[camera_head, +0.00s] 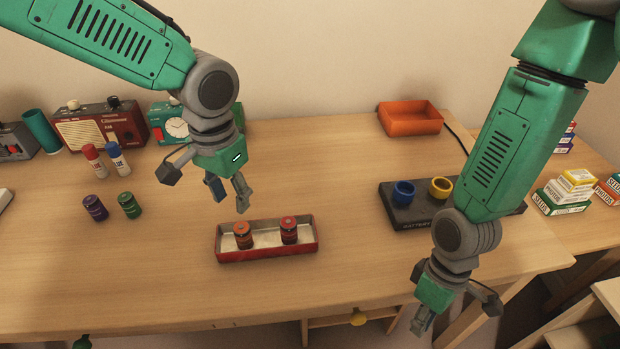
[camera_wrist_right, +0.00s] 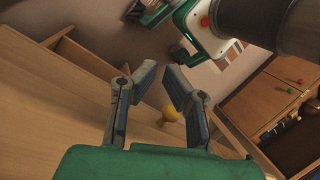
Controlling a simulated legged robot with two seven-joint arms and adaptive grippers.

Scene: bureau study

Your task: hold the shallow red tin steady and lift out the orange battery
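The shallow red tin (camera_head: 222,246) lies on the desk in the head view, with a pale inside. The orange battery (camera_head: 243,236) stands upright in its left part. A red battery (camera_head: 289,231) stands upright in its right part. My left gripper (camera_head: 228,196) hangs above and behind the tin's left end, fingers apart, touching nothing that I can see. My right gripper (camera_head: 441,318) is beyond the desk's front edge, right of the tin. The right wrist view shows its two fingers (camera_wrist_right: 162,95) apart with nothing between them.
An orange tray (camera_head: 410,118) is at the back. Purple (camera_head: 95,208) and green (camera_head: 129,205) batteries stand at left. The desk around the tin is clear.

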